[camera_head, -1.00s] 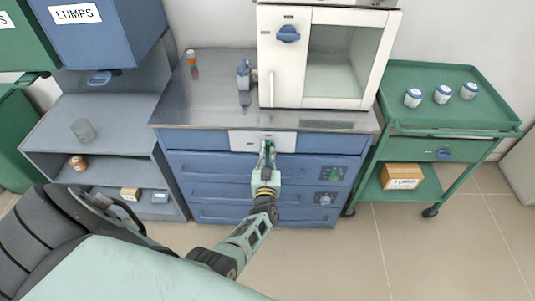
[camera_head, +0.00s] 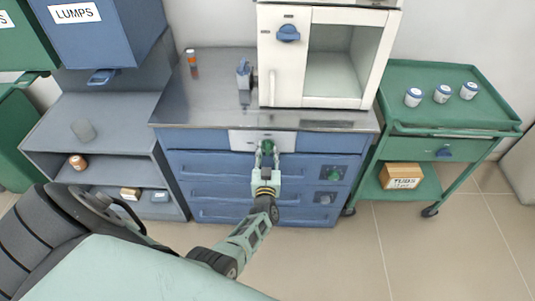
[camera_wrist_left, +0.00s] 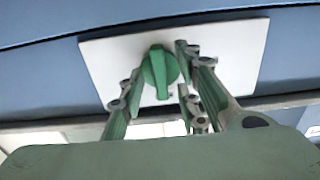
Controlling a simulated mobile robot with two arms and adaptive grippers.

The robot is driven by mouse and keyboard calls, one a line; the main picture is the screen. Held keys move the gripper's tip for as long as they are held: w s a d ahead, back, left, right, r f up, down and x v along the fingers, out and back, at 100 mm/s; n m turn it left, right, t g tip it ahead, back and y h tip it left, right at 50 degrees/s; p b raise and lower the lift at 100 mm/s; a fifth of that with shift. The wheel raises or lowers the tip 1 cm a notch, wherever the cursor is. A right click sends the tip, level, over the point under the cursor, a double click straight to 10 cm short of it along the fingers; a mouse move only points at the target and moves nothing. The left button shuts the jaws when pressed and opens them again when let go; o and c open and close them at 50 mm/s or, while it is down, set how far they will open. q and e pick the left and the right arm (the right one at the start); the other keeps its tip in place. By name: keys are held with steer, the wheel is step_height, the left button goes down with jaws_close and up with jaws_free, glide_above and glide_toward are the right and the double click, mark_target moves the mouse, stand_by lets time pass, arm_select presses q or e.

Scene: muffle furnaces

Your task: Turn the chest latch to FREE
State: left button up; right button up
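The chest latch is a round green knob (camera_head: 267,146) with a raised grip bar, on a white plate (camera_head: 242,141) at the top front of the blue chest (camera_head: 208,163). In the left wrist view the knob (camera_wrist_left: 160,68) has its bar close to upright. The marks on the plate are too small to read. My left gripper (camera_head: 266,156) is just in front of the knob. In the wrist view its fingers (camera_wrist_left: 160,80) are spread on both sides of the knob, with gaps showing. My right gripper is not in view.
A white furnace (camera_head: 283,75) and a small blue-grey device (camera_head: 244,74) stand on the chest's metal top. Two smaller knobs (camera_head: 335,174) are on the lower drawers at right. A green trolley (camera_head: 430,76) stands at right, a grey shelf unit (camera_head: 120,108) at left.

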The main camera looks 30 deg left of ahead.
arm_select(q)
steer(key=v, duration=0.7)
steer(key=shift+s+d, duration=0.15)
steer(key=shift+s, duration=0.1)
stand_by(0.4)
